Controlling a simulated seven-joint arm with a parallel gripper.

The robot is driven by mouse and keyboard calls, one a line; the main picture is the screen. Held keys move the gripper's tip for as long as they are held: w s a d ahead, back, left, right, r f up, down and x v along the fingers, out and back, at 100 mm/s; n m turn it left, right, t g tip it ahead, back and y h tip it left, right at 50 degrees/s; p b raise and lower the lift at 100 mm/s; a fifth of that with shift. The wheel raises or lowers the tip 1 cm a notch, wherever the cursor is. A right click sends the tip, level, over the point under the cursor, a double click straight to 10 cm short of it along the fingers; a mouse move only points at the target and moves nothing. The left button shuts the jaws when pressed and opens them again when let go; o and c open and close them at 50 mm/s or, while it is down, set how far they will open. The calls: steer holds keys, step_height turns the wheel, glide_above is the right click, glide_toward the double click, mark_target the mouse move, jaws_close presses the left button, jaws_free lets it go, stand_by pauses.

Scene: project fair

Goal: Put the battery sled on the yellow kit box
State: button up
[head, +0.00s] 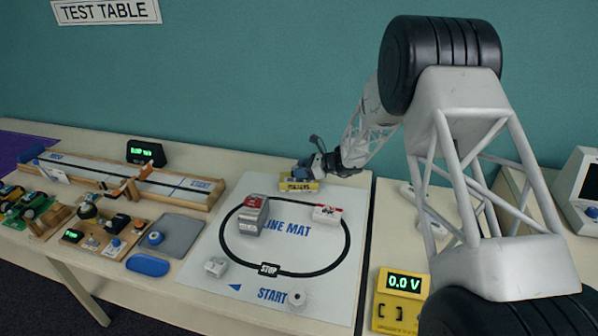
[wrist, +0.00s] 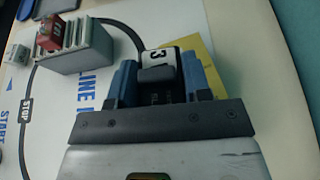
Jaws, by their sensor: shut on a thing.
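The yellow kit box (head: 300,185) stands at the back edge of the line mat in the head view. In the wrist view part of its yellow surface (wrist: 205,62) shows beyond and right of my fingers. My gripper (head: 308,167) is at the box, just above it. In the wrist view my gripper (wrist: 163,82) has its blue fingers shut on a dark piece with a white end marked 3, which I take as the battery sled (wrist: 160,57). The fingers hide much of it. I cannot tell whether it touches the box.
On the line mat (head: 210,245) stand a grey block with a red top (head: 252,218), a white and red piece (head: 327,213), a small white block (head: 216,266) and a white round piece (head: 297,298). A yellow meter (head: 400,300) is at front right.

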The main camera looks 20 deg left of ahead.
steer(key=shift+w+a+f, duration=0.1)
steer(key=shift+w+a, duration=0.2)
steer(key=shift+w, duration=0.35)
steer(key=shift+w+a+f, duration=0.1)
steer(key=shift+w+a, duration=0.25)
steer(key=shift+w, duration=0.35)
steer(key=shift+w+a, duration=0.3)
steer(key=shift+w, duration=0.35)
steer(key=shift+f, duration=0.1)
steer(key=shift+f, duration=1.65)
steer(key=shift+f, duration=0.15)
steer(key=o, duration=1)
steer(key=shift+c, duration=0.2)
steer(key=shift+d+r, duration=0.15)
steer(key=shift+r, duration=0.1)
steer(key=v, duration=1.1)
steer(key=shift+d, duration=0.35)
